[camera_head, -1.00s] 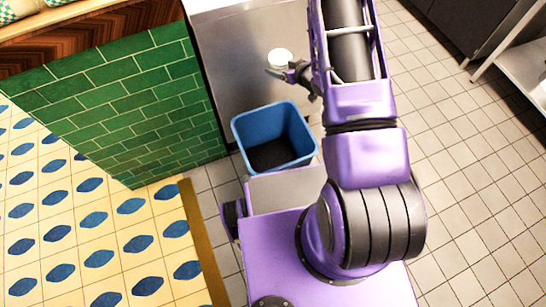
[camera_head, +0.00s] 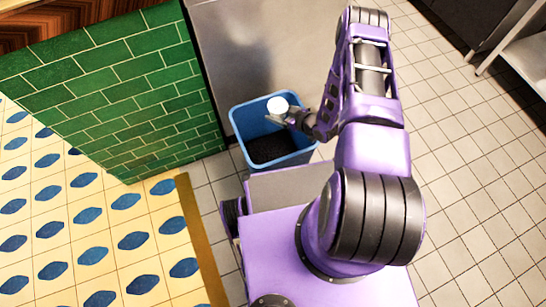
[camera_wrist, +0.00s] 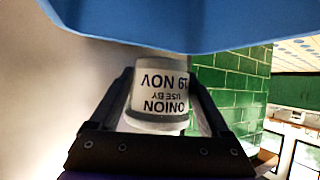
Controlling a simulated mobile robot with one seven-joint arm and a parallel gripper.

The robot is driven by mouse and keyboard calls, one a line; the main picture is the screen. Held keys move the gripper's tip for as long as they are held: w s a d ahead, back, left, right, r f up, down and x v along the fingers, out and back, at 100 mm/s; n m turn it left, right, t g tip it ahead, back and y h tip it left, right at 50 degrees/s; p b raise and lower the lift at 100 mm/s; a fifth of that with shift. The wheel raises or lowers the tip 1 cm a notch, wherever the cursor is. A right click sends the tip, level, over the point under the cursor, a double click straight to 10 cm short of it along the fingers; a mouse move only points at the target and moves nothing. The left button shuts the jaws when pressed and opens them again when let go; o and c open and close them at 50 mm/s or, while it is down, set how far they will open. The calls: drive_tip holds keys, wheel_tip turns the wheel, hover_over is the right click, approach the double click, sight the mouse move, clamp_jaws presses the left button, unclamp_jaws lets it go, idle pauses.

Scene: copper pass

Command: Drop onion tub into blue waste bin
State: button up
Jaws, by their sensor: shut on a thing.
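The onion tub (camera_head: 277,104) is small, with a white top, and shows over the upper right part of the bin's opening in the head view. In the wrist view the onion tub (camera_wrist: 158,95) carries a label reading ONION, USE BY, 19 NOV, upside down. My gripper (camera_head: 290,113) is shut on it, with one finger on each side in the wrist view (camera_wrist: 160,112). The blue waste bin (camera_head: 240,130) stands on the floor, with dark contents or a dark bottom inside. Its blue wall (camera_wrist: 200,22) fills the top of the wrist view.
A green tiled wall (camera_head: 110,95) stands left of the bin. A grey metal panel (camera_head: 245,50) is behind it. My purple base is in front of the bin. Tiled floor (camera_head: 460,150) lies open to the right, with a metal shelf (camera_head: 525,50) at the far right.

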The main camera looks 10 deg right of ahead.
drive_tip(key=shift+f+b, duration=0.65)
drive_tip(key=shift+f, duration=0.75)
drive_tip(key=o, duration=1.4)
drive_tip(key=shift+c, duration=0.2)
drive_tip(key=shift+d+r, duration=0.1)
drive_tip(key=p+v, duration=0.2)
drive_tip(key=v, duration=1.5)
drive_tip(key=shift+p, duration=0.35)
drive_tip(key=shift+s+d, duration=0.1)
